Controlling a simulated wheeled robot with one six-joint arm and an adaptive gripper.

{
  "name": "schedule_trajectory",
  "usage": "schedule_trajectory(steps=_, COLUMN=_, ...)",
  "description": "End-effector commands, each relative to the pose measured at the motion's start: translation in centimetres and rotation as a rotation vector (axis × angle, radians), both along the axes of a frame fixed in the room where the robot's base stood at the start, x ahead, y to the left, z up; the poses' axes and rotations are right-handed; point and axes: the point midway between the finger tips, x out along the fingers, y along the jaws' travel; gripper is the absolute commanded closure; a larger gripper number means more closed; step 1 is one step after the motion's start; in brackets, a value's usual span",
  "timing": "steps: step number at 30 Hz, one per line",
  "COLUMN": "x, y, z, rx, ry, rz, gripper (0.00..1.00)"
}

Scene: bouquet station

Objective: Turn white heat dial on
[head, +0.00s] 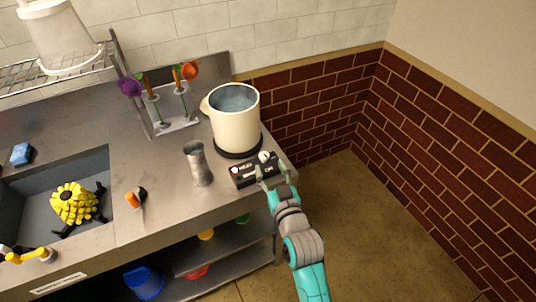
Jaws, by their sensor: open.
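The white heat dial (264,157) sits on a small black control box (241,180) with white lettering, at the right end of the steel counter. The lettering is partly hidden and the dial's exact setting is too small to tell. My gripper (267,172) is open, at the front right of the box and close to the dial. I cannot tell whether its fingers touch the dial or the box.
A cream pot (235,128) stands on a black round base behind the box. A grey metal vase (198,164) stands left of it. A flower rack (178,124) is at the back, and a sink (35,200) is at left. The floor (345,225) at right is clear.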

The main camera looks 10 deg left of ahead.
Motion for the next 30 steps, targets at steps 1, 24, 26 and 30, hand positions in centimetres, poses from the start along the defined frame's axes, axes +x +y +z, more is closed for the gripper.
schedule_trajectory(steps=1, x=0.9, y=0.5, z=0.1, rx=0.001, ry=-0.002, rz=0.0, gripper=0.44)
schedule_trajectory(steps=24, x=5.4, y=2.5, z=0.0, rx=-0.001, ry=0.0, rz=-0.001, gripper=0.49)
schedule_trajectory(steps=26, x=5.4, y=2.5, z=0.0, rx=-0.001, ry=0.0, rz=-0.001, gripper=0.64)
schedule_trajectory(steps=30, x=5.4, y=2.5, z=0.0, rx=-0.001, ry=0.0, rz=-0.001, gripper=0.99)
